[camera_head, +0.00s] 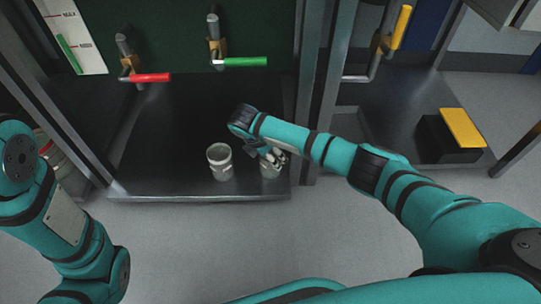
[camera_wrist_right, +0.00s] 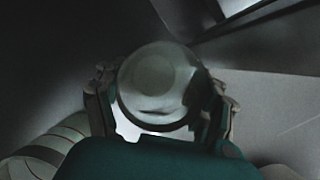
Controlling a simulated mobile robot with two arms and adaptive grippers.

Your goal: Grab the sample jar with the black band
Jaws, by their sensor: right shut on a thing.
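My right gripper (camera_head: 272,156) is at the front right of the dark metal shelf, shut on a sample jar (camera_head: 269,170). In the right wrist view the round top of this jar (camera_wrist_right: 158,82) sits between the two fingers of the right gripper (camera_wrist_right: 160,100). Whether this jar has a black band cannot be told, as the gripper covers part of it and the view is dark. A second, pale sample jar (camera_head: 220,162) stands upright on the shelf just left of the gripper, apart from it. My left arm shows at the left, but its gripper is out of view.
The dark shelf (camera_head: 165,140) has free room left of the jars. Metal posts (camera_head: 308,100) stand close to my right forearm. Valves with a red handle (camera_head: 150,77), a green handle (camera_head: 246,62) and a yellow handle (camera_head: 401,27) are behind. A yellow-topped black box (camera_head: 462,128) sits at right.

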